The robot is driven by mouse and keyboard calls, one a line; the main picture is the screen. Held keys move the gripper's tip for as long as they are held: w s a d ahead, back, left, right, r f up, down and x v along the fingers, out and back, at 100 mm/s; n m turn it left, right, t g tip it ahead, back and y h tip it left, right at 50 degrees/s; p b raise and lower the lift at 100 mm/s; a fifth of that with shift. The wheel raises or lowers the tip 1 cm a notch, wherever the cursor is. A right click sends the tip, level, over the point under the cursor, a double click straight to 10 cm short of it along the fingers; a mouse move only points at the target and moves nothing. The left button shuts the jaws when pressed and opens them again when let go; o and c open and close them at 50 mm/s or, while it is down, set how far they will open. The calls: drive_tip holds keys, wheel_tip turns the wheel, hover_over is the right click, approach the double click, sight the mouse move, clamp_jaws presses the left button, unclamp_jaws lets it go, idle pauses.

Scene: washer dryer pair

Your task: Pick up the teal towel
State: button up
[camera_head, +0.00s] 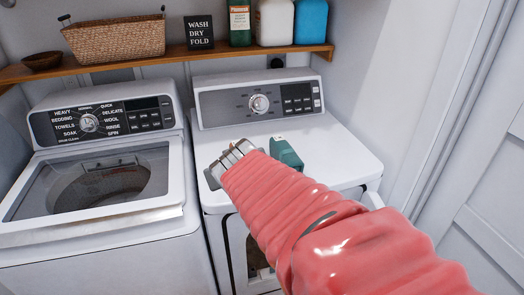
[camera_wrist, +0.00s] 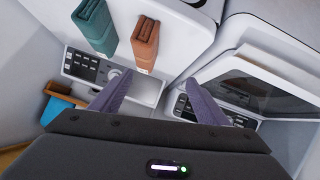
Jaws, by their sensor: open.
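The teal towel (camera_head: 286,153) is a folded bundle on top of the right-hand machine, just right of my arm's front part. In the wrist view the teal towel (camera_wrist: 93,25) lies at upper left, outside the line of my fingers. A folded brown-orange towel (camera_wrist: 145,45) lies beside it, closer to the middle between the fingers; my arm hides it in the head view. My gripper (camera_head: 224,165) is over the front left part of that machine's top. In the wrist view my gripper (camera_wrist: 158,77) has its two purple fingers spread, with nothing held.
The right machine's raised control panel (camera_head: 262,100) stands behind the towels. The left washer (camera_head: 95,190) has an open-looking drum under a lid. A wooden shelf (camera_head: 180,58) above holds a basket, a sign and bottles. A wall closes the right side.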

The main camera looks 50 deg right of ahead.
drive_tip(key=d+f+m+t+h, duration=0.1)
drive_tip(key=d+f+t+h, duration=0.1)
drive_tip(key=d, duration=1.3)
drive_tip(key=t+y, duration=0.2)
approach(293, 156)
drive_tip(key=w, duration=0.1)
drive_tip(key=shift+w+d+f, duration=0.15)
drive_tip(key=shift+w+d, duration=0.15)
drive_tip(key=shift+d, duration=0.15)
drive_tip(key=shift+x, duration=4.3)
drive_tip(key=shift+f, duration=0.15)
drive_tip(key=shift+x, duration=2.55)
drive_tip(key=shift+a+f, duration=0.1)
drive_tip(key=shift+f, duration=0.1)
drive_tip(key=shift+c, duration=0.2)
